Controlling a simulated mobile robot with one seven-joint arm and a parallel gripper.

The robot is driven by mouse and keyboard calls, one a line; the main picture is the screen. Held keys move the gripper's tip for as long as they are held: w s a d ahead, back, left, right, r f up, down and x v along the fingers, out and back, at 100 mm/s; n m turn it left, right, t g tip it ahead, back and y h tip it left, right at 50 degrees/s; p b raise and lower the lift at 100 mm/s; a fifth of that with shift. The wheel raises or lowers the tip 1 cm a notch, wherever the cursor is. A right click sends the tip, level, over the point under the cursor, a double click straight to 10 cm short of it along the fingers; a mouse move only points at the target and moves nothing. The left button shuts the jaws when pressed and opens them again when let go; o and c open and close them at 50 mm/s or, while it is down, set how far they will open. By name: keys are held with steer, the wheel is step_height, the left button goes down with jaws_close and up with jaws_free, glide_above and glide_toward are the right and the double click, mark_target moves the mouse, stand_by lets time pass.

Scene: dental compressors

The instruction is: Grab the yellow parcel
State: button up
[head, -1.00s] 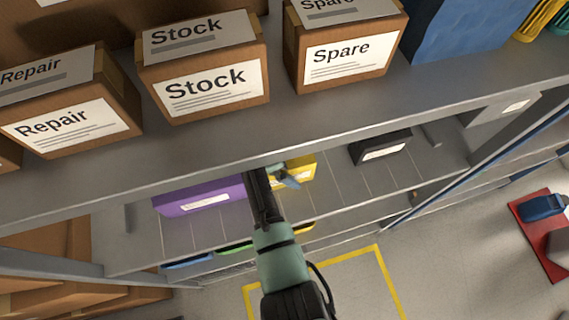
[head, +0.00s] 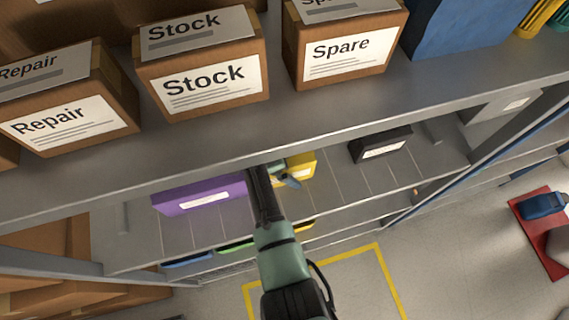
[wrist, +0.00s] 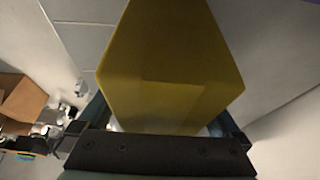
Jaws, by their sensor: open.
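The yellow parcel (head: 301,166) stands on the middle shelf, partly hidden behind my arm and under the upper shelf edge. In the wrist view the yellow parcel (wrist: 175,70) fills the middle, close up, with its lower part hidden by my gripper's body. My gripper (head: 285,178) is at the parcel's front in the head view. In the wrist view my gripper (wrist: 160,122) is open, with a dark finger on each side of the parcel's lower part. Whether the fingers touch it I cannot tell.
A purple parcel (head: 200,196) lies left of my arm and a black one (head: 380,147) to the right on the same shelf. The upper shelf (head: 330,115) with boxes overhangs. Bare shelf separates the yellow and black parcels.

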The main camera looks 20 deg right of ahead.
steer(key=c, duration=1.5)
jaws_close()
steer(key=shift+r, duration=0.1)
